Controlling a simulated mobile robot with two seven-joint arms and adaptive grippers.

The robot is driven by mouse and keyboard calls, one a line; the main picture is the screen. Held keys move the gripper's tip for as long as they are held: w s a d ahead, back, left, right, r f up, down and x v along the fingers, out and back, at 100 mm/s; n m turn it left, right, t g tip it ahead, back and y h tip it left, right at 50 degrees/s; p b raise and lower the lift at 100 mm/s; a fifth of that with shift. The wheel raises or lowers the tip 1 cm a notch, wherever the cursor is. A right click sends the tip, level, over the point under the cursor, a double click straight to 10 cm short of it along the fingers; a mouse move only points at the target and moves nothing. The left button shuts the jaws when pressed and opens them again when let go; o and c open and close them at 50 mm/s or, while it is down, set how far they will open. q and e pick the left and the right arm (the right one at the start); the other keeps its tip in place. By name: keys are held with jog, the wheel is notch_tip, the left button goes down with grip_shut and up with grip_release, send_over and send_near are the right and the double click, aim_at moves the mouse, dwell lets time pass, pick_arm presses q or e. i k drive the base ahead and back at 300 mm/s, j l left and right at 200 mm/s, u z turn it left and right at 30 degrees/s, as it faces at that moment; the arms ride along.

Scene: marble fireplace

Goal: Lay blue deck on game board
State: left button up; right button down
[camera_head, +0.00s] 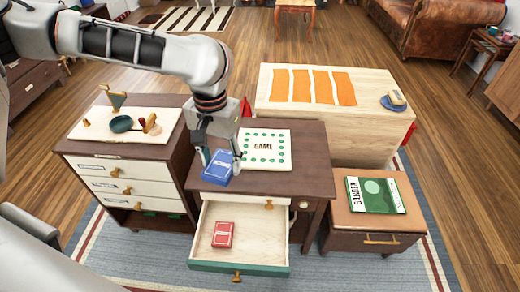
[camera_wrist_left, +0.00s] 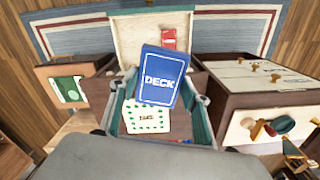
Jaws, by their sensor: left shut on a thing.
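The blue deck (camera_head: 218,167) is held in my left gripper (camera_head: 222,160), just left of the game board and above the dark desk top. In the left wrist view the blue deck (camera_wrist_left: 164,77) shows its white DECK lettering, with the fingers of my left gripper (camera_wrist_left: 160,108) on both sides of it. The game board (camera_head: 265,150) is a cream square with green dots, lying on the desk (camera_head: 305,175). It also shows in the left wrist view (camera_wrist_left: 144,118), partly hidden by the deck. My right gripper does not show.
An open drawer (camera_head: 262,230) under the desk holds a red deck (camera_head: 222,234). A cabinet (camera_head: 125,160) with a tray of small items stands at left. A small table at right bears a green book (camera_head: 376,195). A pale chest (camera_head: 380,130) stands behind.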

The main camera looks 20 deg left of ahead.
aim_at(262, 158)
jog(key=l+u, duration=0.2)
jog(key=l, duration=0.55)
jog(key=i+l+u, duration=0.15)
jog(key=l, duration=0.25)
jog(key=l+u, duration=0.15)
jog(key=l, duration=0.25)
jog(key=i+l+u, duration=0.3)
jog(key=i+l, duration=0.2)
jog(key=l, duration=0.1)
